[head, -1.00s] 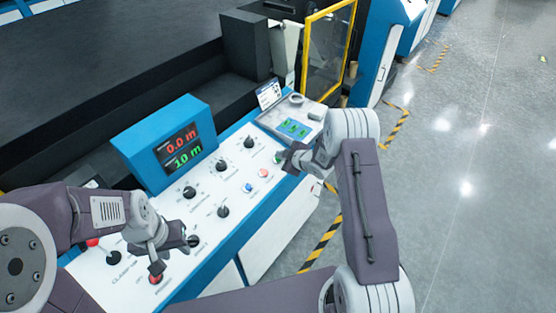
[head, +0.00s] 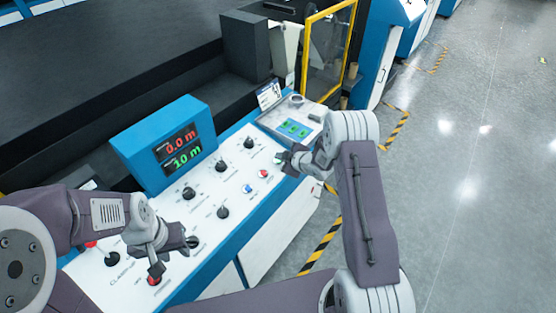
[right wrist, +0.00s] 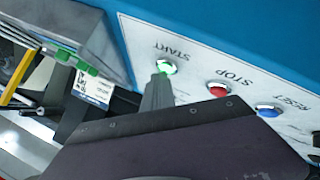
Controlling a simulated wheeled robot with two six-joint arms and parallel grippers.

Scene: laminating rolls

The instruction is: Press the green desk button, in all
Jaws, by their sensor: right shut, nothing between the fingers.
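The green button (right wrist: 168,67), labelled START, sits on the white panel in the right wrist view, beside a red STOP button (right wrist: 218,89) and a blue RESET button (right wrist: 267,110). My right gripper (right wrist: 159,76) is shut and empty, its tip at the lower-left edge of the green button. I cannot tell whether it presses the button down. In the head view my right gripper (head: 283,160) is over the desk's right part and mostly covers the green button. My left gripper (head: 160,262) hangs over the panel's near left part; its opening is unclear.
A blue display box (head: 168,145) reading 0.0 m and 10 m stands on the desk. Several black knobs (head: 222,211) stick up from the panel, with a red button (head: 154,281) under my left gripper. Open floor (head: 470,210) lies to the right.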

